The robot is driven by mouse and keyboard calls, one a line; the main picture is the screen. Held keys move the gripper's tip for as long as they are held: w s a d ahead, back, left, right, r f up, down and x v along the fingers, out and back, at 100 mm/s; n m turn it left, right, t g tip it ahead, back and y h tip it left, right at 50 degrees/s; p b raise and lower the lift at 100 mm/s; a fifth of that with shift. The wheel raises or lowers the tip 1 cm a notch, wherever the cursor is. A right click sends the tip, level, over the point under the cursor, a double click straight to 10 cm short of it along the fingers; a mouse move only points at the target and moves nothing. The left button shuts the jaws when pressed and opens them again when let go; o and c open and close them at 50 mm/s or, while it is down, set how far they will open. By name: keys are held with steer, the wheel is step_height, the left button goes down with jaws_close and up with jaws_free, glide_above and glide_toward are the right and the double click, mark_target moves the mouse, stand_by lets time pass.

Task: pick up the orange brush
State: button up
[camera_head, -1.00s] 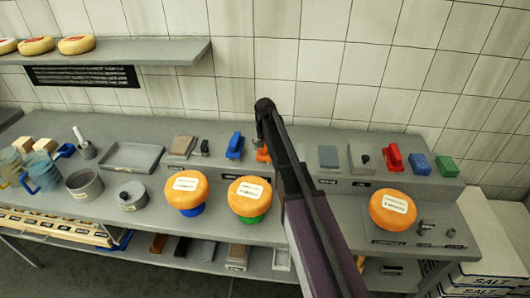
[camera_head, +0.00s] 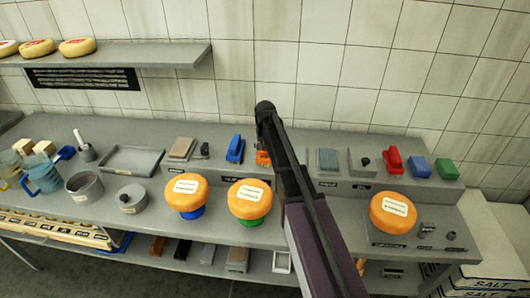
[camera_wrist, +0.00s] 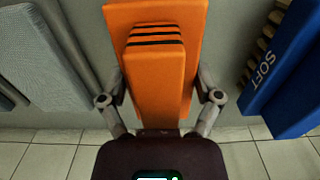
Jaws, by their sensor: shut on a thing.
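The orange brush (camera_wrist: 160,75) fills the middle of the wrist view, an orange block with dark stripes on its raised part. My gripper (camera_wrist: 160,98) has a finger on each side of it and is shut on it. In the head view the orange brush (camera_head: 263,157) shows only as a small patch on the raised back ledge, mostly hidden behind my arm. My gripper's fingers are hidden there too. I cannot tell whether the brush is lifted off the ledge.
A blue brush (camera_head: 235,149) stands close to the left on the ledge; in the wrist view it (camera_wrist: 285,70) bears the word SOFT. A grey block (camera_head: 328,159) lies to the right. Cheese wheels (camera_head: 250,198) stand in front. The tiled wall (camera_head: 340,70) is close behind.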

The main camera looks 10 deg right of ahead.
steer(key=shift+r, duration=0.1)
step_height(320, 180, up, 4)
steer(key=p, duration=0.4)
steer(key=s+d+p, duration=0.1)
steer(key=s+d, duration=0.1)
steer(key=s, duration=1.3)
steer(key=shift+s+d+r, duration=0.25)
steer(key=shift+s+r, duration=0.15)
steer(key=o, duration=0.6)
steer(key=c, duration=0.3)
